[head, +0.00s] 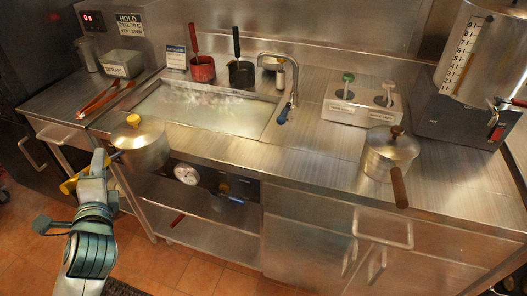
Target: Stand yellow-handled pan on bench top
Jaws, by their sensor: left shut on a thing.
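The yellow-handled pan (143,152) is a small metal pan with a lid and a yellow knob. It shows at the left, in front of the sink's front left corner and overlapping the bench's front edge. It looks held off the surface, roughly level. My left gripper (98,168) is shut on its yellow handle, which sticks out to the lower left and is partly hidden by the gripper. The bench top (300,160) is brushed steel. My right gripper is not in view.
A brown-handled lidded pan (388,158) stands at the right, handle over the front edge. The steaming sink bath (215,112) has a tap (291,85). Red (202,70) and black (240,74) pots stand behind it. A dispenser holder (358,108) stands right. Bench between sink and brown-handled pan is clear.

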